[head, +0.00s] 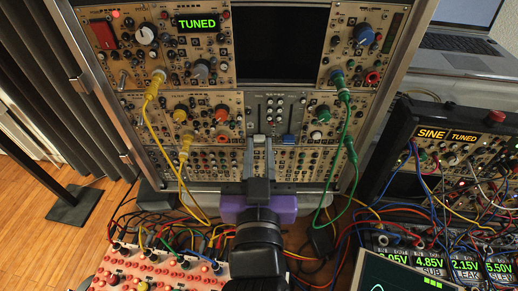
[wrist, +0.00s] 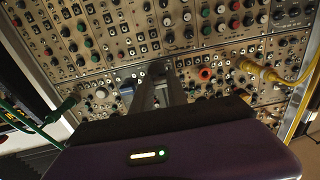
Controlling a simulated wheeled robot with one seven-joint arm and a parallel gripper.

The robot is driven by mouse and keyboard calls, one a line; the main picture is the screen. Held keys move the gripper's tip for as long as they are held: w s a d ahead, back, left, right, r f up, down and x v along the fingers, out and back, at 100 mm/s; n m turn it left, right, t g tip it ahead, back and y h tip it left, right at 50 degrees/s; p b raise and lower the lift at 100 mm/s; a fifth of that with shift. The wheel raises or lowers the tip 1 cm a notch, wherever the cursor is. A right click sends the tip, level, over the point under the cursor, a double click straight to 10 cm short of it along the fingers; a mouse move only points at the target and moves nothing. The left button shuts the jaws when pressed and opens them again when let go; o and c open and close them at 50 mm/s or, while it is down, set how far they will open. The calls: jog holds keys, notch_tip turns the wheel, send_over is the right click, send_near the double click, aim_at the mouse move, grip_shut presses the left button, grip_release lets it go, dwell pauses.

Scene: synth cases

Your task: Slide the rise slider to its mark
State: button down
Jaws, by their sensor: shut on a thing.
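The slider module (head: 279,112) is a grey panel with upright slots in the middle of the lower rack row. My gripper (head: 259,140) is at the lower left part of this panel, its grey fingers closed together on a slider cap. The wrist view looks at the rack upside down, with the gripper fingers (wrist: 160,88) against the panel. The labels and the mark are too small to make out.
A yellow cable (head: 150,110) hangs left of my gripper and a green cable (head: 347,120) hangs right. Knobs and jacks crowd the panels around.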

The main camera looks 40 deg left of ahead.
notch_tip(320, 180, up, 7)
jog(key=p, duration=0.5)
jog(key=c, duration=1.3)
grip_release()
jog(key=b, duration=0.2)
send_near(259, 108)
jog(key=s, duration=0.1)
jog(key=shift+s+d, duration=0.15)
jog(key=shift+d, duration=0.35)
